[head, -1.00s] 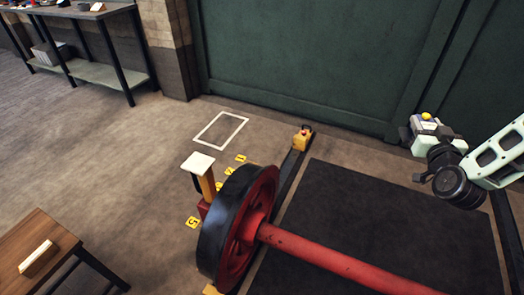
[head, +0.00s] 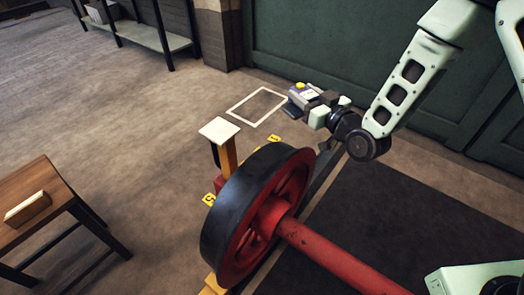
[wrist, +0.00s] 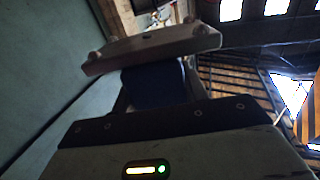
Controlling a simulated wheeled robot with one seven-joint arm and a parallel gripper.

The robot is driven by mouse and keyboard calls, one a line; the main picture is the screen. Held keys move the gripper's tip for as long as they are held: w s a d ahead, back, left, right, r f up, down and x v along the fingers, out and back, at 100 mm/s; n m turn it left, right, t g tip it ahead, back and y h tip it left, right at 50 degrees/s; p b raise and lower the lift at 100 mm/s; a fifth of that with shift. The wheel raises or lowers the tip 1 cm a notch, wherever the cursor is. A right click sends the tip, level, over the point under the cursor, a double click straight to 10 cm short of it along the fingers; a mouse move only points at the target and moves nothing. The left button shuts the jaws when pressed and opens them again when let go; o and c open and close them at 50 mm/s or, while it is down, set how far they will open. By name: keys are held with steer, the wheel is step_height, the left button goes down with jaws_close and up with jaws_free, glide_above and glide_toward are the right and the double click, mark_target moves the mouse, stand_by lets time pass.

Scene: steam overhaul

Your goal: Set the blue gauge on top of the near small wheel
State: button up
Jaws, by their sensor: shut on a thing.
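A black-rimmed red wheel (head: 228,205) stands upright on a red axle (head: 330,254) in the head view. It is the only wheel in view, and I cannot tell whether it is the near small one. My gripper (head: 310,101) is in the air behind the wheel's top in the picture, apart from it. It is shut on the blue gauge (head: 298,95), a small grey-blue thing with a yellow spot on top. In the wrist view, a dark blue body (wrist: 152,86) sits between the jaws, with a pale bar (wrist: 150,48) across its far end. Its underside is unclear.
A yellow post with a white top plate (head: 219,130) stands just left of the wheel. Yellow number markers (head: 209,199) lie on the floor there. A wooden stool (head: 50,205) bears a pale block at left. A white floor outline (head: 257,106) lies behind, before a green wall (head: 320,50).

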steer(key=s+a+f+n+g+y+b, duration=0.45)
steer(key=a+f+b, duration=0.25)
steer(key=a+f, duration=0.3)
steer(key=shift+m, duration=0.35)
steer(key=shift+s+a+f+b, duration=0.1)
steer(key=shift+a+f+b, duration=0.05)
steer(key=shift+f+b, duration=0.95)
steer(key=shift+w+a+f+b, duration=0.1)
steer(key=shift+a+f+b, duration=0.1)
steer(key=shift+f+b, duration=0.9)
steer(key=shift+s+a+f+b, duration=0.15)
steer(key=shift+f+b, duration=0.6)
steer(key=shift+f, duration=0.65)
steer(key=o, duration=1.3)
steer(key=shift+r+p, duration=4.15)
steer(key=shift+r, duration=1.9)
steer(key=shift+h, duration=0.25)
